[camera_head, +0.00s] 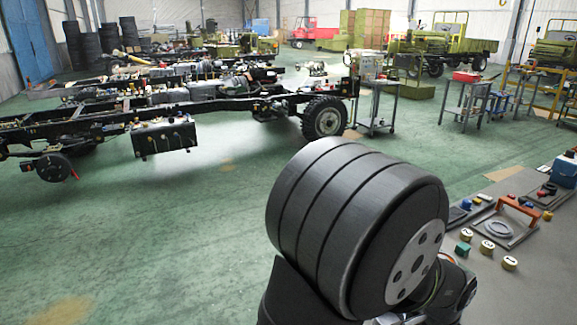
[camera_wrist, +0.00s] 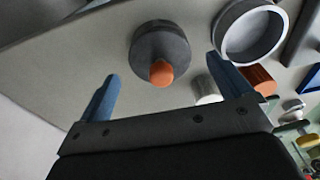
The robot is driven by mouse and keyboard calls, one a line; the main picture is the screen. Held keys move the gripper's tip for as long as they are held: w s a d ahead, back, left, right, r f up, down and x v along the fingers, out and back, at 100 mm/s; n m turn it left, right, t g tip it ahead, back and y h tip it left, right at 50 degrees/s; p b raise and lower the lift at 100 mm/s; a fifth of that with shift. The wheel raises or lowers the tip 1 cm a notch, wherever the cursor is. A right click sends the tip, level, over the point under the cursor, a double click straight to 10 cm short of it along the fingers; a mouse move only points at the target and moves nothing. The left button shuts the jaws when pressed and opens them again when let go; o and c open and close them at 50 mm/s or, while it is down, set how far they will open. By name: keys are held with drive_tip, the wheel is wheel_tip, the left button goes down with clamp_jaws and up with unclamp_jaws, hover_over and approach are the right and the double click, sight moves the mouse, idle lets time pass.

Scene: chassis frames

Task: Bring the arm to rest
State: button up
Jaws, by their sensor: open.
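My gripper (camera_wrist: 162,67) shows in the wrist view as two blue fingers standing wide apart on a dark bar. It is open, with nothing held between the fingers. A dark grey round piece with an orange knob (camera_wrist: 162,73) lies beyond the fingertips, on the grey surface. In the head view my own arm fills the lower middle, and the gripper itself is hidden.
A grey worktop (camera_head: 488,285) at the right carries a frame with an orange handle (camera_head: 519,210), a green block (camera_head: 463,249), several small pale cylinders and a blue box (camera_head: 566,171). Vehicle chassis stand beyond open green floor.

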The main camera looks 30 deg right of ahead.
wheel_tip(320, 180, down, 3)
drive_tip(key=shift+d+f, duration=0.1)
drive_tip(key=shift+d, duration=0.2)
drive_tip(key=shift+r, duration=1.5)
